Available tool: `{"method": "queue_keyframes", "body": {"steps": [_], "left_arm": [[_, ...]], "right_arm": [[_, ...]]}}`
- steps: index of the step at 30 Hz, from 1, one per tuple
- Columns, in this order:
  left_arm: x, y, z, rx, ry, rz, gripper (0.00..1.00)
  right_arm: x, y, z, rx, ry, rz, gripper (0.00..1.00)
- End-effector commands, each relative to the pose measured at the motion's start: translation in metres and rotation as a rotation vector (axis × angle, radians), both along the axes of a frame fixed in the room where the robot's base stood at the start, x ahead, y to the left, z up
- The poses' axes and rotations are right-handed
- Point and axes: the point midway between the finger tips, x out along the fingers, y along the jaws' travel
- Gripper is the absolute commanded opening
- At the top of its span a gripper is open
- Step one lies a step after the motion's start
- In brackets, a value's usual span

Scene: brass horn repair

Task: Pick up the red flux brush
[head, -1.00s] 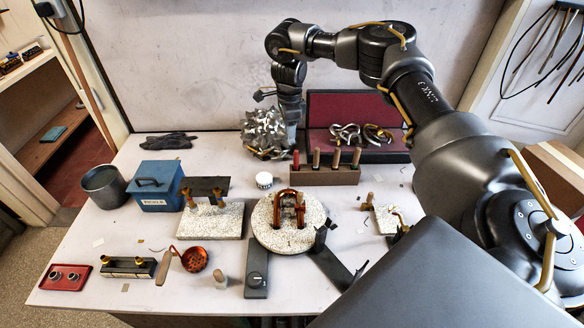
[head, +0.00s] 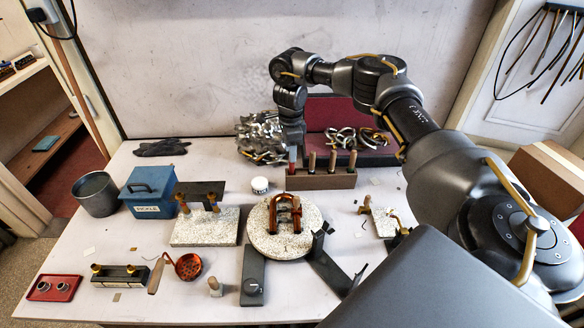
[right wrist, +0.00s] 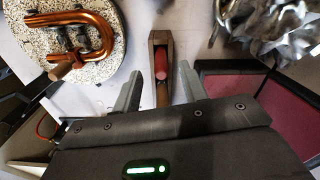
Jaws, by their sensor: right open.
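The red flux brush (head: 293,155) stands upright at the left end of a wooden block rack (head: 320,180); its red handle (right wrist: 160,62) also shows in the right wrist view. My right gripper (head: 292,142) is just above and behind the handle in the head view. In the right wrist view the jaws of my right gripper (right wrist: 162,84) are open, one finger on each side of the line to the handle. They are empty, and the handle shows ahead of and between them. The brush's lower part is hidden in the rack. My left gripper is not in view.
Several wooden-handled tools (head: 332,160) stand in the same rack. Close behind are a crumpled silvery metal heap (head: 258,138) and an open red-lined case (head: 330,115). A small white jar (head: 260,185) stands left of the rack. A round speckled board (head: 283,245) lies in front.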

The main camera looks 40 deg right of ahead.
Motion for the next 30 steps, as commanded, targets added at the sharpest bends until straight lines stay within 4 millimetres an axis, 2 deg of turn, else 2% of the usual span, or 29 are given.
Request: {"method": "queue_keyframes", "body": {"steps": [9,19,28,30], "left_arm": [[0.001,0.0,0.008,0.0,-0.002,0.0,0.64],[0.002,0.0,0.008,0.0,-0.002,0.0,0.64],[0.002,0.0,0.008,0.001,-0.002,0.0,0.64],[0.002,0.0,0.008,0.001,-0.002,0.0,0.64]], "right_arm": [[-0.003,-0.005,-0.041,0.0,0.004,-0.002,0.43],[-0.002,-0.005,-0.047,-0.001,0.0,0.0,0.41],[-0.002,-0.005,-0.047,0.0,0.001,-0.001,0.02],[-0.002,-0.005,-0.047,0.0,0.001,-0.001,0.0]]}}
